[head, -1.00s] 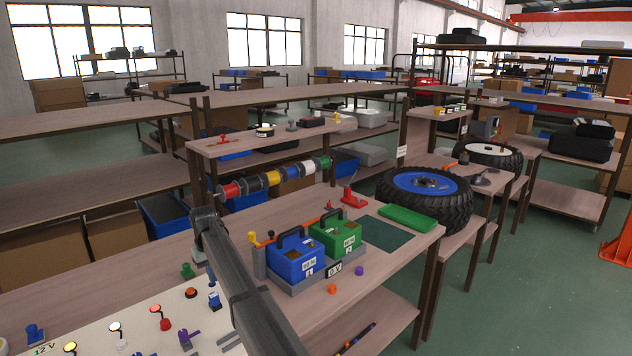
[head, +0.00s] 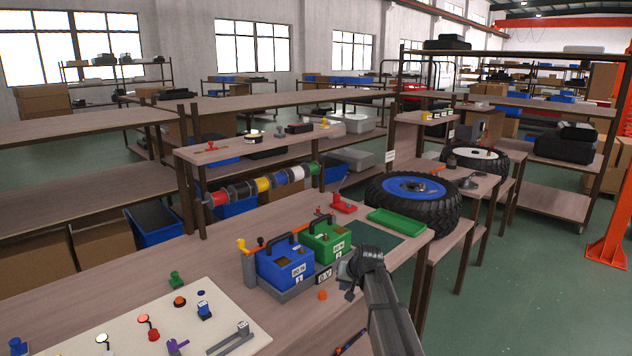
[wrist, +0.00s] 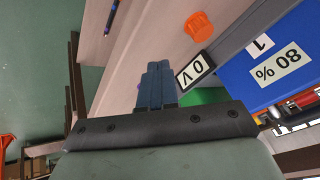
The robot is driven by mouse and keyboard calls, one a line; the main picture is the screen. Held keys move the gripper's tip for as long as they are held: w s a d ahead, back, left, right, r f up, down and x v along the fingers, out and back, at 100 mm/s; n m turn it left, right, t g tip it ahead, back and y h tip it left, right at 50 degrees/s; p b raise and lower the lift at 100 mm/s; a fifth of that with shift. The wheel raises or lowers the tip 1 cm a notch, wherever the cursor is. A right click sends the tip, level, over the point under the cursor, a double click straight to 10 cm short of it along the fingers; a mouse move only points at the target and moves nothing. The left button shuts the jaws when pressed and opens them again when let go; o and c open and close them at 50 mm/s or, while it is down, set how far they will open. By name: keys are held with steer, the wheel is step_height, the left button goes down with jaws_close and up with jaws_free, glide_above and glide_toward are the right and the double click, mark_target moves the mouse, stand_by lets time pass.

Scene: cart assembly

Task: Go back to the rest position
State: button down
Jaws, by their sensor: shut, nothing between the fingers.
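My gripper (head: 350,278) is at the lower middle of the head view, in front of the battery holder's right end and near the front edge of the bench. In the wrist view its fingers (wrist: 157,85) are together with nothing between them. The blue battery box (head: 284,266), marked 80 %, and the green battery box (head: 326,240) stand side by side in the grey holder (head: 300,286). The "0 V" label (wrist: 195,72) and an orange cap (wrist: 198,26) show close to the fingers in the wrist view.
A green tray (head: 397,222) and a big black tyre with a blue hub (head: 412,188) are behind my arm. A white panel with buttons (head: 130,335) lies at the lower left. A rack of coloured spools (head: 262,184) stands at the back.

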steer(key=w+d+m+t, duration=0.2)
steer(key=w+d+m, duration=0.2)
steer(key=d, duration=0.7)
steer(key=s+d+f+m+t, duration=0.1)
steer(key=d+f+m, duration=0.15)
steer(key=d, duration=0.25)
steer(key=d+f+m, duration=0.1)
steer(key=d+f, duration=0.2)
steer(key=d, duration=0.2)
steer(key=s+a+f+n+g, duration=0.2)
steer(key=s+a+f+g, duration=0.25)
steer(key=s+f, duration=0.95)
steer(key=s+a+f+n+g, duration=0.25)
steer(key=s+a+f, duration=0.35)
steer(key=s+f, duration=0.75)
steer(key=s+a+f+n+g+h, duration=0.1)
steer(key=s+f+g, duration=0.2)
steer(key=s, duration=0.9)
steer(key=s+f+n+g+h, duration=0.1)
steer(key=s+f+g, duration=0.1)
steer(key=s, duration=1)
steer(key=s+a+f+n+g+h, duration=0.1)
steer(key=s+f, duration=0.4)
steer(key=s, duration=0.7)
steer(key=n+g, duration=0.1)
steer(key=g, duration=0.1)
steer(key=shift+s+a+g, duration=0.3)
steer(key=shift+s+a, duration=0.05)
steer(key=shift+s, duration=0.05)
